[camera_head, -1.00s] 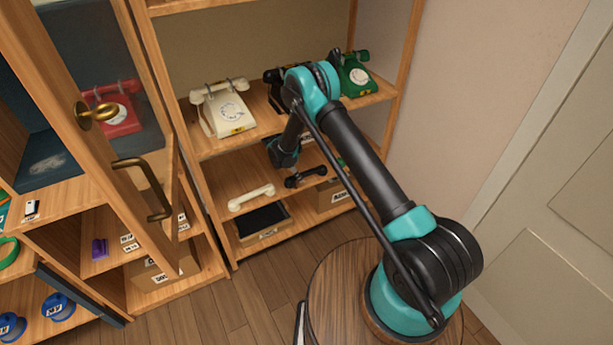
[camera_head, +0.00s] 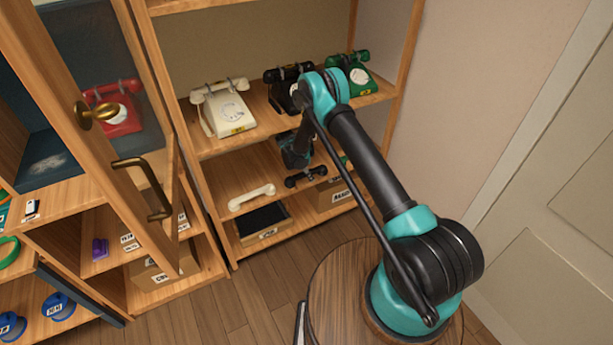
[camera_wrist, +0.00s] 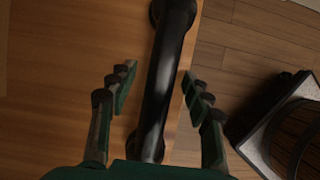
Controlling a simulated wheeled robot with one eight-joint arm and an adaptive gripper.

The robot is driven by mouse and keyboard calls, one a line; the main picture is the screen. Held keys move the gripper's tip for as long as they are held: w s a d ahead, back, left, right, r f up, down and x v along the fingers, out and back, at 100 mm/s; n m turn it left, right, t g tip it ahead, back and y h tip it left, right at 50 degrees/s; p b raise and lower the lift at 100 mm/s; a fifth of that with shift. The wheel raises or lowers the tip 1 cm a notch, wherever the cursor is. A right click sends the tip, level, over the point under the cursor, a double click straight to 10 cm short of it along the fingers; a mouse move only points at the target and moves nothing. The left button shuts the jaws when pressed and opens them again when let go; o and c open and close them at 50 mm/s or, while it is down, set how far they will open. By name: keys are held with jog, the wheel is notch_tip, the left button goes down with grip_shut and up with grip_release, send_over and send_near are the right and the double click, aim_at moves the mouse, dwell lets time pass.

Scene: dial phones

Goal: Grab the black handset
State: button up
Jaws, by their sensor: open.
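The black handset (camera_head: 306,178) lies on the lower shelf of the open wooden rack, right of a cream handset (camera_head: 251,197). In the wrist view the black handset (camera_wrist: 167,75) runs lengthwise between the two fingers of my gripper (camera_wrist: 158,76). The fingers are open, one on each side, with gaps between them and the handset. In the head view my wrist is just above the handset, and the fingertips cannot be made out. The handset's near end is partly at the gripper's palm edge in the wrist view.
A cream phone (camera_head: 224,107), a black phone (camera_head: 281,93) and a green phone (camera_head: 352,75) stand on the shelf above. A black tray (camera_head: 262,220) and a cardboard box (camera_head: 336,194) are below. In the wrist view the shelf edge runs beside the handset, with floor beyond.

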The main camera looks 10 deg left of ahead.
jog(key=shift+f, duration=0.2)
jog(key=shift+c, duration=0.5)
grip_shut()
jog(key=shift+r, duration=0.15)
